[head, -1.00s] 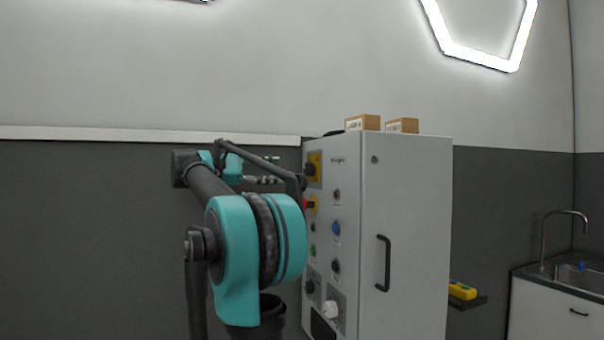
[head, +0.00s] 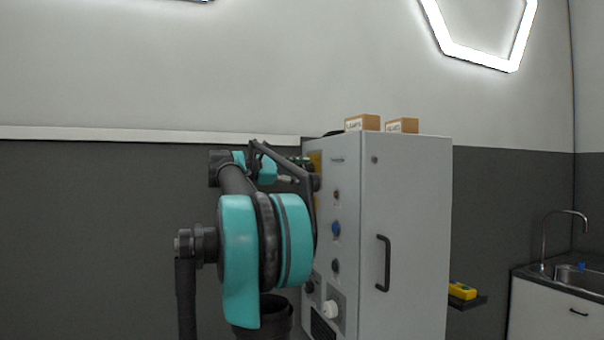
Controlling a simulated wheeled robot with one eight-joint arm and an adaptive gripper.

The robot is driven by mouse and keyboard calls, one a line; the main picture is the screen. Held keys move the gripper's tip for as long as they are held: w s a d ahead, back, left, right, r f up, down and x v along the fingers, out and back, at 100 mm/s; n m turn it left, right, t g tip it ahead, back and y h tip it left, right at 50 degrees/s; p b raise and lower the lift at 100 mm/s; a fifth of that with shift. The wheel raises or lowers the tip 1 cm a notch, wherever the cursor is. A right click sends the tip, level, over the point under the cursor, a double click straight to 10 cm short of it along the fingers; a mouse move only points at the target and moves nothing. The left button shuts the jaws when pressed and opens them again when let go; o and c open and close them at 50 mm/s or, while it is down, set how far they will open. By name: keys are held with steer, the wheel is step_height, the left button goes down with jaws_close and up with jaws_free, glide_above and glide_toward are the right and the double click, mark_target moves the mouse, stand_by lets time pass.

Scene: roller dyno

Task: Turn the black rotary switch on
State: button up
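The grey control cabinet (head: 405,220) has a panel of controls on its left face. A black knob (head: 310,287) sits low on that panel, left of a white rotary knob (head: 331,309). Higher up, a yellow plate (head: 316,158) is mostly covered by my arm; it bore a black handle in the earlier view. I cannot tell for sure which of these is the black rotary switch. My gripper (head: 291,179) is small and partly hidden behind arm links, beside the upper panel near the yellow plate. Its fingers and any contact are unclear.
A blue button (head: 336,229) and small dark controls line the panel. A black door handle (head: 383,263) sticks out of the cabinet front. Two small boxes (head: 362,122) stand on top. A yellow pendant (head: 462,290) and a sink (head: 575,275) are at right.

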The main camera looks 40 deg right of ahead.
steer(key=c, duration=1)
steer(key=shift+c, duration=0.2)
steer(key=m, duration=0.4)
steer(key=shift+m, duration=0.3)
steer(key=m, duration=0.4)
steer(key=shift+m, duration=0.3)
steer(key=m, duration=0.4)
steer(key=shift+m, duration=0.3)
steer(key=shift+f+m, duration=0.1)
steer(key=shift+m, duration=2)
